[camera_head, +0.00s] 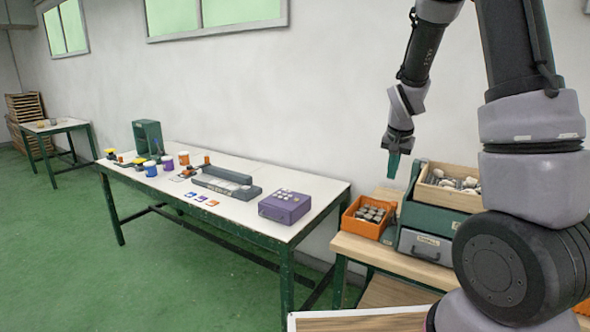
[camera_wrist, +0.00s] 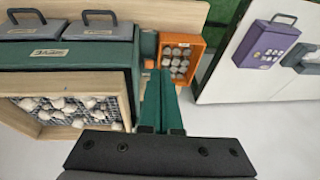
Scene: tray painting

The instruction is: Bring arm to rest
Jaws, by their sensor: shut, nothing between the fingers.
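My gripper (camera_head: 393,165) hangs pointing down at the end of my bent arm, in front of the wall and above the wooden bench at the right. In the wrist view its two green fingers (camera_wrist: 160,98) lie side by side, shut, with nothing seen between them. Below and beyond the fingertips is an orange bin (camera_wrist: 197,44) of pale round pieces; in the head view this orange bin (camera_head: 346,222) sits on the bench's left end. The gripper looks apart from everything around it.
A green cabinet (camera_head: 412,215) with a wooden tray (camera_head: 424,191) of pale pieces stands right of the bin. Left is a white-topped table (camera_head: 318,187) with a purple box (camera_head: 284,208), several paint pots and a green stand (camera_head: 147,136). Green floor (camera_head: 60,260) is free in front.

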